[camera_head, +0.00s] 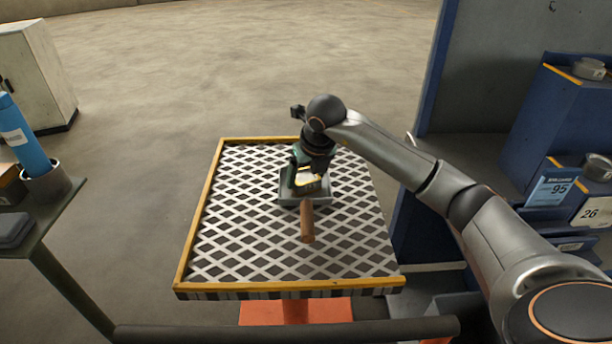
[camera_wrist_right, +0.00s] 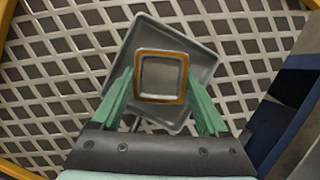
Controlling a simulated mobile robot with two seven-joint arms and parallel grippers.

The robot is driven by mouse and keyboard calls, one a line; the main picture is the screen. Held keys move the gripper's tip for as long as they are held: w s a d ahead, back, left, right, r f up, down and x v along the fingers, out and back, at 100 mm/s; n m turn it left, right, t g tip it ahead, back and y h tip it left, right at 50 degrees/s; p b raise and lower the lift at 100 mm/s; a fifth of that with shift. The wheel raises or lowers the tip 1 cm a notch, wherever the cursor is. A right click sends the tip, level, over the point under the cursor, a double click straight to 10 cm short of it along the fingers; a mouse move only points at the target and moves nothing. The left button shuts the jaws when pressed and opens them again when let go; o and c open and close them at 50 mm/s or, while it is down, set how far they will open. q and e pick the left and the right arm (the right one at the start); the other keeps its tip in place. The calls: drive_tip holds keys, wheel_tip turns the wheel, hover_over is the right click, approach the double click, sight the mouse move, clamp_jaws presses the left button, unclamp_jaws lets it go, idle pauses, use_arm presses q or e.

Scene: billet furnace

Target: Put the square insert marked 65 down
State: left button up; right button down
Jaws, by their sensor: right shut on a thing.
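The square insert (camera_wrist_right: 160,98) has an orange-brown rim around a grey middle in the right wrist view. My right gripper (camera_wrist_right: 160,88) is shut on it, with a green finger on either side. In the head view my right gripper (camera_head: 307,176) is over the middle of the table and hides most of the insert. A grey square tray (camera_head: 317,199) lies below the insert, turned at an angle to it in the wrist view (camera_wrist_right: 204,62). I cannot tell whether the insert touches the tray. The number 65 is not readable. My left gripper is out of view.
The table (camera_head: 255,256) has a white lattice top and a raised yellow edge. Blue shelving (camera_head: 545,120) stands at right, a side table with a blue cylinder (camera_head: 22,135) at left. Much of the lattice is clear.

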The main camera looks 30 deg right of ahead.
unclamp_jaws()
drive_tip(key=v, duration=1.2)
drive_tip(key=shift+r, duration=0.1)
